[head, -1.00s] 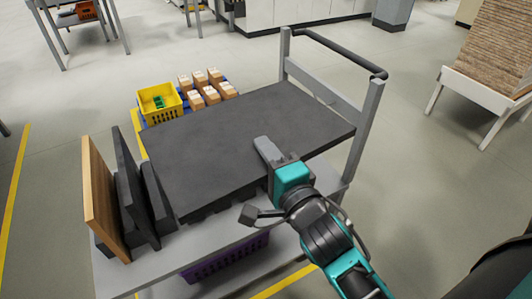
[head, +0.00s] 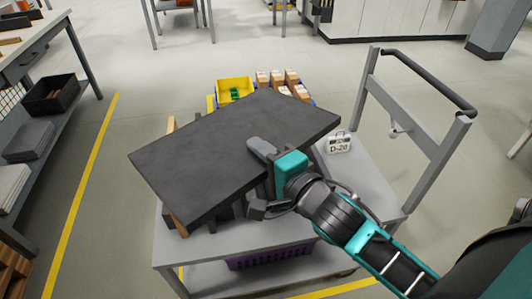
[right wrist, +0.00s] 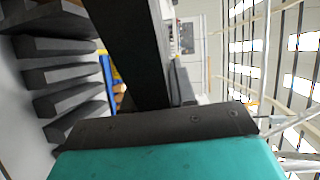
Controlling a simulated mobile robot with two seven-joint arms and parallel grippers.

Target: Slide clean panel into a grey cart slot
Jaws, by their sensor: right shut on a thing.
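A dark grey panel (head: 220,150) is held nearly flat above the cart in the head view. My right gripper (head: 267,172) is shut on its near right edge. The panel also shows as a dark slab in the right wrist view (right wrist: 146,50). The grey cart (head: 372,188) stands below. Its dark slot dividers show in a row in the right wrist view (right wrist: 62,77), beside the panel and apart from it. In the head view the panel hides most of the dividers and part of a wood-coloured board (head: 180,222) at the cart's left end. My left gripper is not in view.
The cart's handle frame (head: 425,80) rises at right. A yellow bin (head: 233,88) and several small boxes (head: 291,77) are behind the panel. A purple crate (head: 270,258) sits on the lower shelf. A workbench (head: 38,40) is at far left.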

